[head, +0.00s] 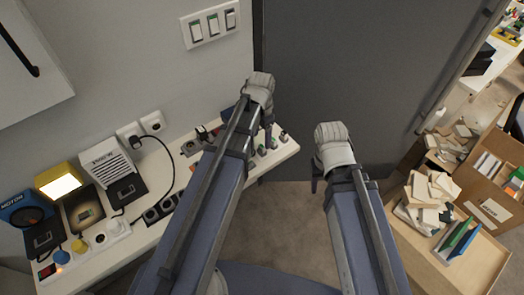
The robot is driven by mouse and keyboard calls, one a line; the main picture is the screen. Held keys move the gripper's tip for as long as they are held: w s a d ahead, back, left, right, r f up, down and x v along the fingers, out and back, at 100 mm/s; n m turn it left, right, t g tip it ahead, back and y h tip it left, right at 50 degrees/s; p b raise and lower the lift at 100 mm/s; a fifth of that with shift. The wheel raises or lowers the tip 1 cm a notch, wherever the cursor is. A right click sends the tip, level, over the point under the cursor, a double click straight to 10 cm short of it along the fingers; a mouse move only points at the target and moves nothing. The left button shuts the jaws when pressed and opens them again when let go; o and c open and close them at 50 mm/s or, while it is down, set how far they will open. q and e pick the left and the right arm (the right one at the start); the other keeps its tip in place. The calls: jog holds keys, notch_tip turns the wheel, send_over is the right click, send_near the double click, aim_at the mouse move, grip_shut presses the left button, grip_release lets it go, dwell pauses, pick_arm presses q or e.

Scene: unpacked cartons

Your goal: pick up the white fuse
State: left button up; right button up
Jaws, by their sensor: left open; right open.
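I cannot make out a white fuse for sure. Several small upright parts with green and pale bits (273,144) stand at the right end of the white worktop (290,150); they are too small to tell apart. My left gripper (268,128) is over that end of the worktop, close to these parts, and its arm hides part of the worktop. It is open, and I see nothing held. My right gripper (316,184) is open, right of the worktop's end and over the floor. Its fingers are mostly hidden by its wrist.
On the worktop's left stand a lit yellow lamp (61,184), a white vented box (107,162), a blue motor box (24,212) and a black power strip (160,208). A grey door (350,70) is behind. Cartons and a wooden crate (470,265) are at right.

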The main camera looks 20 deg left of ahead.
aim_at(262, 146)
pick_arm(q)
jog(key=shift+w+f+b, duration=0.15)
jog(key=shift+f+b, duration=1.2)
jog(key=shift+w+f+b, duration=0.1)
jog(key=shift+f+b, duration=1.2)
jog(key=shift+r, duration=0.1)
jog(key=shift+c, duration=0.2)
grip_shut()
